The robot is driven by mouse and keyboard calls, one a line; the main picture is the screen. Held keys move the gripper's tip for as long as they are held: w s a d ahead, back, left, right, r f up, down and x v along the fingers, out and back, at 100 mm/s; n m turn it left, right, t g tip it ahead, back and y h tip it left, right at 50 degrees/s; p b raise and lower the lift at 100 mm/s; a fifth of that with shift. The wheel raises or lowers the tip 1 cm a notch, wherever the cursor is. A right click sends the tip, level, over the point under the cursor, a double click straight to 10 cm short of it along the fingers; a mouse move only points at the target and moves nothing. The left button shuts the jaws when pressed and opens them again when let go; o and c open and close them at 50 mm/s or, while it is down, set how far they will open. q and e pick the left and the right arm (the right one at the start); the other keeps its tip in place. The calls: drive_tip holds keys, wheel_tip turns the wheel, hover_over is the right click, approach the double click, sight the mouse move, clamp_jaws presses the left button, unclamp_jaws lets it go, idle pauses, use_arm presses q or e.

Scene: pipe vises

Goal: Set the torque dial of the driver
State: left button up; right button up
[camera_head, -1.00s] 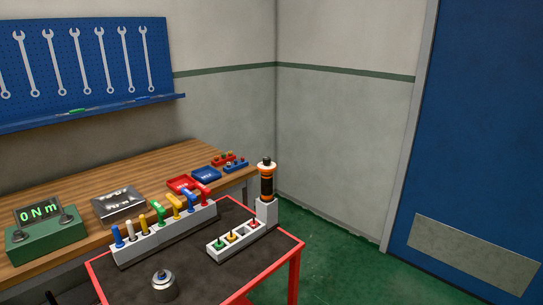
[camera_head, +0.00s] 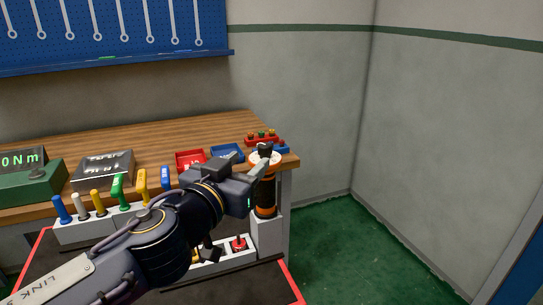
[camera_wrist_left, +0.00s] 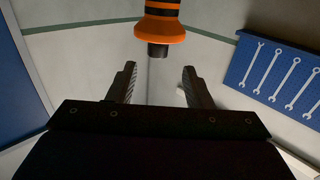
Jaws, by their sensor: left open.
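The driver (camera_head: 265,196) stands upright in a grey holder (camera_head: 267,236) at the right end of the cart, black with orange bands. Its orange and white collar and black top show beside my left gripper (camera_head: 247,160). My left gripper is open and empty, close to the driver's top. In the left wrist view the driver's orange collar and black tip (camera_wrist_left: 158,48) appear just beyond and between the open fingertips (camera_wrist_left: 159,68), apart from both. The dial's markings cannot be read. My right gripper is not in view.
A green display box (camera_head: 28,184) reading 0 Nm stands on the wooden bench (camera_head: 130,137). A rack of coloured-handled tools (camera_head: 85,232) and a low block with a red-topped piece (camera_head: 238,254) are on the red-edged cart (camera_head: 291,284). Red (camera_head: 190,154) and blue (camera_head: 228,147) trays lie behind.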

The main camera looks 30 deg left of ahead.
sight(262, 150)
use_arm(q)
drive_tip(key=w+b, duration=0.1)
drive_tip(key=w, duration=0.7)
drive_tip(key=shift+a+r+b, duration=0.15)
drive_tip(key=shift+a+b, duration=0.05)
drive_tip(key=shift+b, duration=0.15)
drive_tip(key=shift+c, duration=0.4)
drive_tip(key=c, duration=0.9)
